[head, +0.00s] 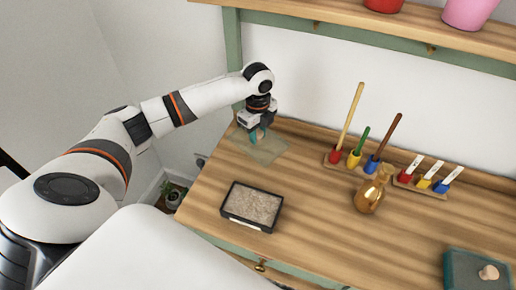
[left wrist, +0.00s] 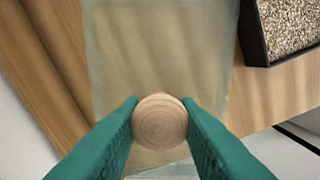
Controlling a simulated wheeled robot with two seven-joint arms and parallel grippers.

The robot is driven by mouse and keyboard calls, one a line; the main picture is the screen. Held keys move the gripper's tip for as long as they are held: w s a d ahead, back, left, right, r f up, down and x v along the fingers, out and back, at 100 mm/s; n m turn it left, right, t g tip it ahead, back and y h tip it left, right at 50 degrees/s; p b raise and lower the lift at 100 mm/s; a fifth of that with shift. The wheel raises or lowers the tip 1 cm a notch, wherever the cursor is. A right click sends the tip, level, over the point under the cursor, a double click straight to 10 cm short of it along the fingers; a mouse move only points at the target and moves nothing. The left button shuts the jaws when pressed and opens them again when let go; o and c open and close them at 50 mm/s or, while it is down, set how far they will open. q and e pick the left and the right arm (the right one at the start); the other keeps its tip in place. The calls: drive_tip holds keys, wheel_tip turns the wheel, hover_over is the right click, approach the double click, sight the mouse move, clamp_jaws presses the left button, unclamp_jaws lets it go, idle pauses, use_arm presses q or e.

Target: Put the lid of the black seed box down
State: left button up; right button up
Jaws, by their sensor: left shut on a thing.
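The black seed box (head: 236,221) stands on the wooden bench top, uncovered and filled with pale grainy seed. Its corner also shows at the upper right of the left wrist view (left wrist: 253,43). The lid is a clear, slightly greenish sheet (head: 268,152) at the bench's back left corner, behind the box and apart from it. My left gripper (head: 259,136) is above the lid, its teal fingers shut on the lid's round wooden knob (left wrist: 160,122). The lid looks flat and at or very close to the bench top; I cannot tell whether it touches. My right gripper is not in view.
Racks with coloured-handled tools (head: 345,165) and white-tagged pots (head: 428,182) stand at the back. A golden watering vessel (head: 369,196) is right of the box. A dark green box (head: 460,262) with a wooden knob is at front right. A shelf (head: 350,28) runs above.

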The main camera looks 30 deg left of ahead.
sight(258, 142)
use_arm(q)
wheel_tip(258, 142, down, 4)
drive_tip(key=shift+r, duration=0.1)
drive_tip(key=shift+f, duration=1.5)
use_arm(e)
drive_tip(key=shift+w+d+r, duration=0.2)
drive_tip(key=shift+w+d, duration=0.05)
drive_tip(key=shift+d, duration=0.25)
use_arm(q)
drive_tip(key=shift+f, duration=0.15)
drive_tip(key=o, duration=1)
wheel_tip(258, 142, up, 12)
drive_tip(key=shift+r, duration=0.2)
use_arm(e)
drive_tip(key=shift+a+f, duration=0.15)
use_arm(q)
drive_tip(key=shift+d, duration=0.1)
